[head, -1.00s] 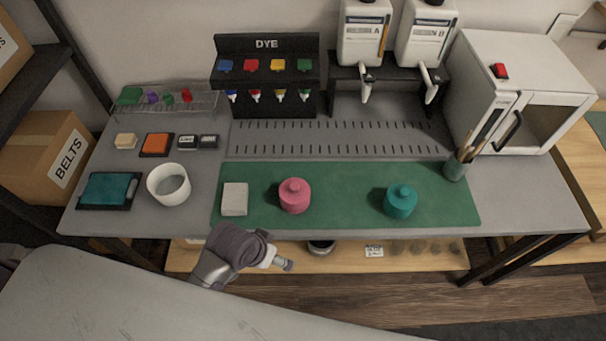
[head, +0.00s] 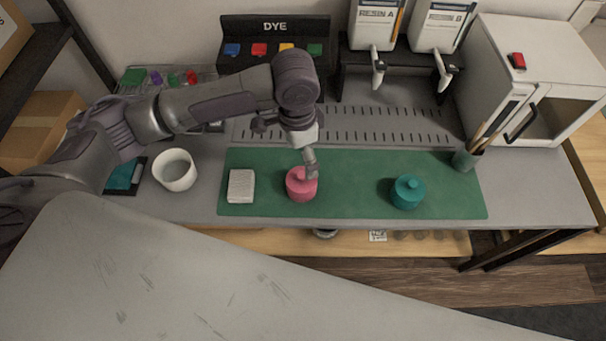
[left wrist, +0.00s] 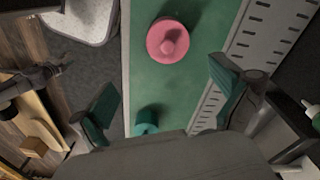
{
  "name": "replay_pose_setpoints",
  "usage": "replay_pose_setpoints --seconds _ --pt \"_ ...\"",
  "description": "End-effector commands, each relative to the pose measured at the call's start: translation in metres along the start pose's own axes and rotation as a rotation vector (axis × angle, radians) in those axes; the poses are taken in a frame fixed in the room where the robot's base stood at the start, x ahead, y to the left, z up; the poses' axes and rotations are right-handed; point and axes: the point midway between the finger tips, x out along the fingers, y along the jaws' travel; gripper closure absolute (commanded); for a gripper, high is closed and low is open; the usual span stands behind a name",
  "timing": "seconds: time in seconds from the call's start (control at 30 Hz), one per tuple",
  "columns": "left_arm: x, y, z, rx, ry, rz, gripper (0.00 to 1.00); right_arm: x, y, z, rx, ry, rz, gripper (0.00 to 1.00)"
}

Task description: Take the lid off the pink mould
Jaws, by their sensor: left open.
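The pink mould (head: 301,187) stands upright on the green mat (head: 340,196), left of the teal mould (head: 407,192). Its round lid with a knob is on top. In the left wrist view the open left gripper (left wrist: 168,100) also shows. My right gripper is not in view.
A white block (head: 241,186) and a white cup (head: 175,170) are left of the pink mould. A brush pot (head: 465,160) stands at the mat's right end. The dye rack (head: 275,45), resin dispensers and white oven (head: 535,75) stand behind. The mat between the moulds is clear.

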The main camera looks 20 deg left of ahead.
Motion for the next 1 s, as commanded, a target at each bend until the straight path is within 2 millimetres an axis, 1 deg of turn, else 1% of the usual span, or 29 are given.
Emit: replay_pose_setpoints --seconds 0.03,0.07,0.17,0.27,0.4,0.5,0.6,0.77,0.83,1.0 --pt "-0.005 -0.007 0.003 -0.006 -0.018 -0.011 0.0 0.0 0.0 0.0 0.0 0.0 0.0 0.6" --pt "-0.007 -0.009 0.005 -0.008 -0.027 -0.013 0.0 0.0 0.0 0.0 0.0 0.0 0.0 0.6" --pt "-0.004 -0.012 0.007 -0.012 -0.042 -0.013 0.0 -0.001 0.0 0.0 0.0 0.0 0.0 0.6" --pt "0.011 -0.011 0.008 -0.013 -0.046 -0.01 0.0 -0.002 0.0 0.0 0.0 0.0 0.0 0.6" --pt "0.04 -0.012 0.009 -0.013 -0.044 -0.011 0.0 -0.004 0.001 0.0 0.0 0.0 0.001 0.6" --pt "0.057 -0.012 0.009 -0.013 -0.042 -0.012 0.0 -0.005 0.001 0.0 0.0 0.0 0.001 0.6" --pt "0.07 -0.012 0.009 -0.012 -0.041 -0.012 0.0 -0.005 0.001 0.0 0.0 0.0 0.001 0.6" --pt "0.079 -0.013 0.008 -0.01 -0.039 -0.013 0.0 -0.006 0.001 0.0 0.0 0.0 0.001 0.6" --pt "0.086 -0.013 0.007 -0.01 -0.039 -0.013 0.0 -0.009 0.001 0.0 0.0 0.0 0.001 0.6" --pt "0.112 -0.014 0.003 -0.011 -0.041 -0.012 0.0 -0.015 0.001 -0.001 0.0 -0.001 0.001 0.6"
